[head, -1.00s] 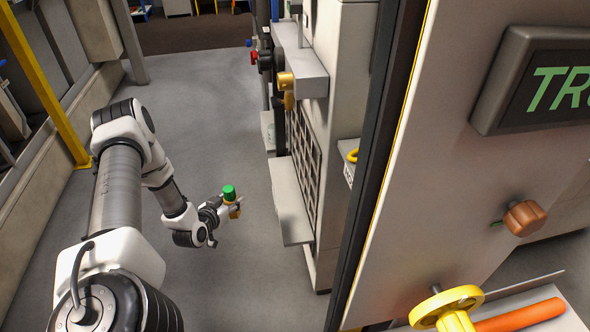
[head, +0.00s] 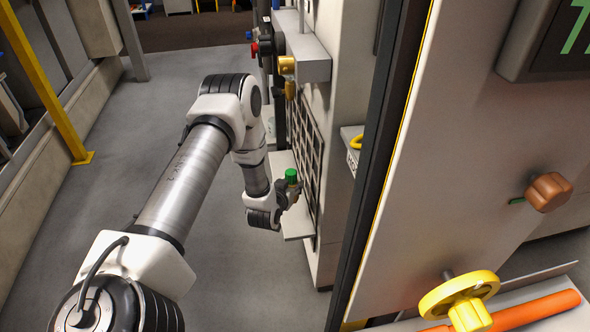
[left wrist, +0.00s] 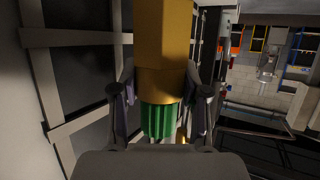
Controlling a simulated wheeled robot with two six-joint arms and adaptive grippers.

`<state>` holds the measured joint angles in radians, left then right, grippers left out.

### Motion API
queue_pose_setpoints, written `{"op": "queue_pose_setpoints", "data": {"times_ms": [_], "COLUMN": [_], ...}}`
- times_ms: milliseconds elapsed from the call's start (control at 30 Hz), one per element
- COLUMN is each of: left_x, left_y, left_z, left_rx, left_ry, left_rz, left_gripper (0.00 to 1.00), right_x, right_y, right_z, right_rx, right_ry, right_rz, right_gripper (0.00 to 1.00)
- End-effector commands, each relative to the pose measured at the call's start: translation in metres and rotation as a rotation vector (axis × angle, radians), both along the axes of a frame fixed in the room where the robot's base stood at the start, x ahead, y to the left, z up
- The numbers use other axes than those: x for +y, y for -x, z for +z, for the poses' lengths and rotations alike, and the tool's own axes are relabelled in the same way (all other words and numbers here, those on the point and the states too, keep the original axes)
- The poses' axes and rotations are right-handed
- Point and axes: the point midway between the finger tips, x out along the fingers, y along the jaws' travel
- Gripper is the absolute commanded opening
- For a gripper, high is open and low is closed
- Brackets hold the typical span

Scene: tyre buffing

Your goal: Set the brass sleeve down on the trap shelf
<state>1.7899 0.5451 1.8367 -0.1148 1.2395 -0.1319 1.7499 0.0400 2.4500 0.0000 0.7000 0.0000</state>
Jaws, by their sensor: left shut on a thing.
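The brass sleeve has a green end (head: 291,175), which points up in the head view; its brass body is mostly hidden there. The left wrist view shows the brass body (left wrist: 163,45) and the ribbed green end between the fingers. My left gripper (head: 292,190) is shut on the sleeve. The gripper and sleeve appear in front of the pale shelf (head: 298,227) on the side of the machine, which I take as the trap shelf. I cannot tell whether the sleeve touches it. My right gripper is out of view.
A dark grille (head: 308,150) rises beside the shelf. Above it a grey box (head: 313,68) and a brass knob (head: 286,65) stick out. A pale panel with a yellow handwheel (head: 458,296) fills the right.

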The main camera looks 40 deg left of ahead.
Motion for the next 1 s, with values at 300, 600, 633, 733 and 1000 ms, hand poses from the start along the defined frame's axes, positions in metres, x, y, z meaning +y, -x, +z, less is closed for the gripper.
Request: {"op": "queue_pose_setpoints", "data": {"times_ms": [300,600,633,733,1000], "left_x": [-0.005,-0.005,-0.005,-0.008,-0.008], "left_y": [-0.006,-0.006,-0.006,-0.010,-0.009], "left_z": [-0.023,-0.062,-0.067,-0.071,-0.074], "left_rx": [0.000,0.000,0.001,-0.002,-0.001], "left_ry": [0.000,-0.001,-0.001,0.000,0.001], "left_rz": [0.000,0.000,0.000,-0.001,0.000], "left_gripper": [0.04,0.04,0.04,0.04,0.04], "right_x": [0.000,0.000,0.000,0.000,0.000], "right_y": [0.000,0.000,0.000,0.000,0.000], "right_z": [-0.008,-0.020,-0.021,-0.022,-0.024], "right_rx": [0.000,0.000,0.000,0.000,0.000], "right_ry": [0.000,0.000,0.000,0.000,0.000], "right_rz": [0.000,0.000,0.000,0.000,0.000], "right_gripper": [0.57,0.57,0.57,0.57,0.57]}}
